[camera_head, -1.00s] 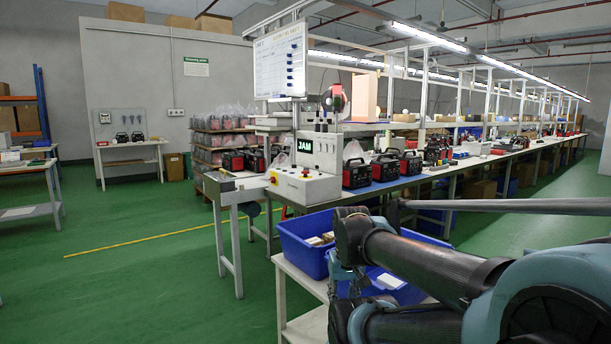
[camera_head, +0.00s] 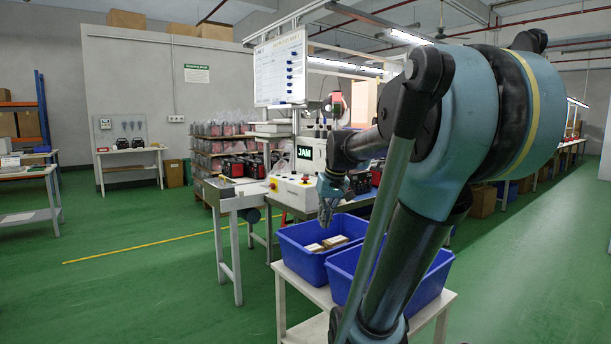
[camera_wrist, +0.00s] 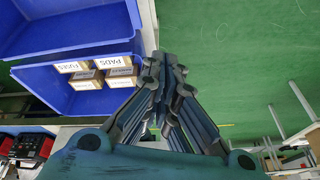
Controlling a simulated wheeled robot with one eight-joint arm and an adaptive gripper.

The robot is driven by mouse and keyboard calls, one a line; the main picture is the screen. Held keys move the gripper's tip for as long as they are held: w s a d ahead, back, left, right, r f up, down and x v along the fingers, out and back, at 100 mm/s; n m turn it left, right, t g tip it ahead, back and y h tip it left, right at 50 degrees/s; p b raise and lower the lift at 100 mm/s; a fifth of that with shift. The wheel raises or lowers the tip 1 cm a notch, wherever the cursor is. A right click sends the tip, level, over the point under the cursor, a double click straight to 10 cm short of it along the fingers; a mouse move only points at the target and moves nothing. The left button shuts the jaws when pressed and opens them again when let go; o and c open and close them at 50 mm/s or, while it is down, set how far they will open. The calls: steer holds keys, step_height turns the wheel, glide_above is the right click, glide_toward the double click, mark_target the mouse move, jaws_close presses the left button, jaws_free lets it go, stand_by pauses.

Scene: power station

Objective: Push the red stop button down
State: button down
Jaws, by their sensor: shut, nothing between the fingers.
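The red stop button (camera_head: 273,184) sits on a yellow base on the left front face of the white control box (camera_head: 297,193). The box stands at the near end of the long workbench, below the green-lit JAM sign (camera_head: 304,152). My gripper (camera_head: 326,217) hangs pointing down, right of the button and apart from it, near the blue bins. In the wrist view my gripper (camera_wrist: 166,62) has its fingers together with nothing between them. The button does not show in the wrist view.
Blue bins (camera_head: 290,249) stand on a white table (camera_head: 300,300); the left one holds small boxes labelled FUSES and PADS (camera_wrist: 118,60). A whiteboard (camera_head: 281,68) rises above the control box. Green floor (camera_head: 150,290) is free to the left.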

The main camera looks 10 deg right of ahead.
steer(key=w+r+n+t+y, duration=0.1)
steer(key=w+r, duration=0.4)
steer(key=w, duration=0.5)
steer(key=w+r, duration=0.4)
steer(key=w, duration=0.6)
steer(key=w+r+n+t+y, duration=0.1)
steer(key=w+r, duration=0.4)
steer(key=w, duration=0.5)
steer(key=w+d+n+t, duration=0.1)
steer(key=w+d, duration=0.1)
steer(key=w, duration=1.3)
steer(key=w+d+n+t+y, duration=0.1)
steer(key=w+d, duration=0.2)
steer(key=w, duration=1.2)
steer(key=shift+w+d, duration=0.25)
steer(key=shift+d, duration=0.1)
steer(key=shift+f, duration=0.15)
